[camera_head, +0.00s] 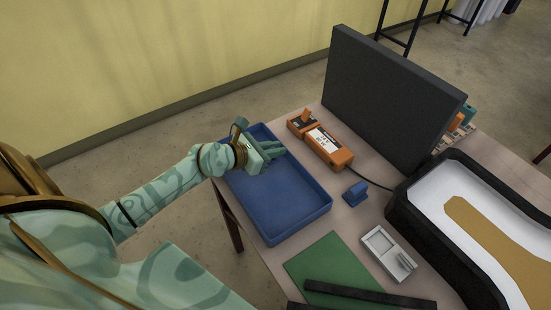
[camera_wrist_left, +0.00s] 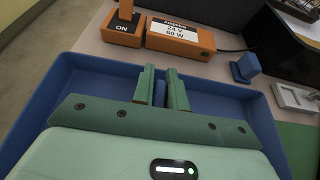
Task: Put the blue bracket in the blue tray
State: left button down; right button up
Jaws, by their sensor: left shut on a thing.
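The blue tray (camera_head: 268,228) lies on the table below my left arm, and its walls fill much of the left wrist view (camera_wrist_left: 60,95). My left gripper (camera_head: 277,149) is over the far end of the tray. In the left wrist view its green fingers (camera_wrist_left: 162,78) are shut with a narrow gap, and a blue piece (camera_wrist_left: 160,96), which looks like the blue bracket, shows between them. The fingers hide most of it. Whether it touches the tray floor I cannot tell. My right gripper is not in view.
Another small blue part (camera_head: 355,193) stands on the table right of the tray. An orange power supply (camera_head: 321,143) lies behind the tray. A dark panel (camera_head: 390,100) stands farther back. A green mat (camera_head: 332,264), a grey dish (camera_head: 382,248) and a black-rimmed lightbox (camera_head: 440,230) are to the right.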

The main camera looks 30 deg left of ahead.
pick_arm(q)
notch_tip(320, 180, down, 4)
jog(key=shift+w+r+b, duration=0.1)
jog(key=shift+w+b, duration=0.05)
jog(key=shift+b, duration=0.9)
jog(key=shift+r, duration=0.2)
jog(key=shift+f, duration=0.1)
jog(key=c, duration=1.4)
grip_release()
